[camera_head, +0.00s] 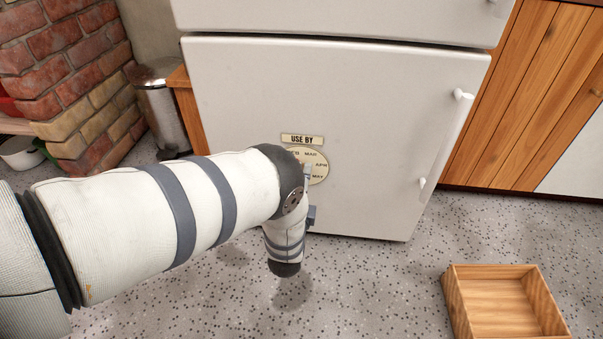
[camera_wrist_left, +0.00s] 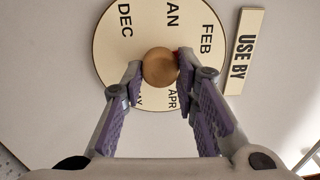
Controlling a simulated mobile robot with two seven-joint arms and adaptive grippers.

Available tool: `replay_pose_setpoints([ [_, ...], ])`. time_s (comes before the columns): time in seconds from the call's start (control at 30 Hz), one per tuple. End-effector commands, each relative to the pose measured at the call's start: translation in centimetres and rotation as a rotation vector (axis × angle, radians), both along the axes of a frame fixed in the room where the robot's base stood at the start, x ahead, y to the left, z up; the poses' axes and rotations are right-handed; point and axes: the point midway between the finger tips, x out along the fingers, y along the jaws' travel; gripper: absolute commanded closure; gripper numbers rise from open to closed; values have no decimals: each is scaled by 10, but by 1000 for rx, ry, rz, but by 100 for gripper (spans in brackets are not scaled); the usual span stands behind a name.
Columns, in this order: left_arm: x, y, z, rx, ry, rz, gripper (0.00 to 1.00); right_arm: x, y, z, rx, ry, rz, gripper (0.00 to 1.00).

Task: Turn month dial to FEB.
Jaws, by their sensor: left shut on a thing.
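The month dial (camera_head: 320,163) is a round cream disc on the white fridge door; MAR, APR, MAY and part of FEB show in the head view, while my arm covers its lower left. In the left wrist view the dial (camera_wrist_left: 112,62) shows DEC, part of JAN, FEB and APR around a round tan knob (camera_wrist_left: 160,70). My left gripper (camera_wrist_left: 160,62) has a fingertip on each side of the knob and is shut on it. A small red bit shows by the right fingertip. FEB lies nearest the upper part of the USE BY label (camera_wrist_left: 243,50). My right gripper is out of view.
The label (camera_head: 302,140) is just above the dial. The fridge door (camera_head: 350,90) has a handle at right. A wooden box (camera_head: 500,305) stands on the floor at right. A metal bin (camera_head: 160,100) and brick plinth (camera_head: 70,60) are at left.

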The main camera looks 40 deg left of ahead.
Motion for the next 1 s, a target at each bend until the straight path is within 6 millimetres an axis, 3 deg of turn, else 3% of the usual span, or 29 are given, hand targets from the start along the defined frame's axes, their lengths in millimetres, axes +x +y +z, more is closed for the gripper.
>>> replay_pose_setpoints([
  [0.13, -2, 3, -1, 1, 4, 9, 100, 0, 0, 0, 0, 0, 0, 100],
  [0.17, -3, 3, -1, 1, 4, 9, 66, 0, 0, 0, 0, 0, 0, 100],
  [0.23, -2, 3, -1, 1, 2, 8, 52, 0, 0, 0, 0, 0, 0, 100],
  [0.57, -4, -1, -1, -2, 2, 3, 52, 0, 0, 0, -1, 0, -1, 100],
  [1.0, -92, -53, -4, -2, 5, 4, 52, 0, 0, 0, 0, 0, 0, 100],
])
